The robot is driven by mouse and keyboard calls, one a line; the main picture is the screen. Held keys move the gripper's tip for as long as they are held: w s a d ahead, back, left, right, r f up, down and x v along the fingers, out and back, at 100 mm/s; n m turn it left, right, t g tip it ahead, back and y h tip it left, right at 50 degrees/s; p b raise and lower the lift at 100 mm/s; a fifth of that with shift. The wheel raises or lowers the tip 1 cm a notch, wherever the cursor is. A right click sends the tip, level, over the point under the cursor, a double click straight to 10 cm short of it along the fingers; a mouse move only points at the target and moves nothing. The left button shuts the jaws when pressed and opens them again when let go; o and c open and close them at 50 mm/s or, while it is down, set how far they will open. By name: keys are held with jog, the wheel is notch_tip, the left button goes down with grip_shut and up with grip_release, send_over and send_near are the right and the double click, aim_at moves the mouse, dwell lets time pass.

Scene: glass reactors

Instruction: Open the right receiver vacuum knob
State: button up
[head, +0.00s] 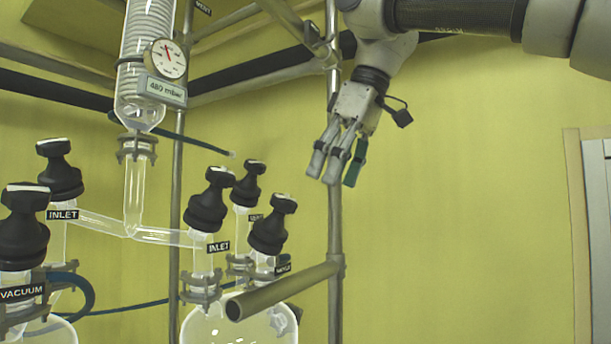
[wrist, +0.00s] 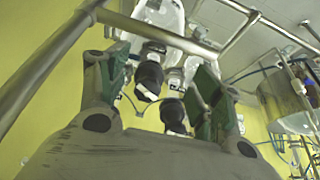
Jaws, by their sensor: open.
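The right receiver's vacuum knob (head: 272,226) is a black knob with a pale stripe on its top, above a partly hidden label. It stands at the right of the receiver's black knobs in the head view. My gripper (head: 334,170) hangs above and to the right of it, fingers pointing down, apart from it and empty. In the wrist view my gripper (wrist: 157,74) is open. Two black knobs show between the fingers, an upper one (wrist: 149,77) and a lower one (wrist: 173,115); I cannot tell which is the vacuum knob.
The right inlet knob (head: 210,200) and another black knob (head: 247,186) stand close by. A metal rail (head: 285,291) crosses in front of the receiver, joined to an upright post (head: 335,240). The left receiver's vacuum knob (head: 22,228) is far left. Open room lies right of the post.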

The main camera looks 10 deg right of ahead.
jog(key=s+d, duration=0.2)
jog(key=d, duration=0.1)
jog(key=shift+s, duration=0.2)
dwell(0.3)
jog(key=w+d+f+m+t, duration=0.1)
jog(key=w+d+f+m, duration=0.1)
jog(key=f, duration=0.5)
jog(key=w+d+f+m, duration=0.2)
jog(key=f, duration=0.6)
jog(key=s+d+f+m+h, duration=0.2)
jog(key=s+d+f, duration=0.3)
jog(key=d+f, duration=0.3)
jog(key=s+d+f+m+h, duration=0.1)
jog(key=s+d+f+m, duration=0.3)
jog(key=d+f, duration=0.5)
jog(key=s, duration=0.2)
jog(key=shift+s+d+f+m+h, duration=0.3)
jog(key=shift+f+m+h, duration=0.1)
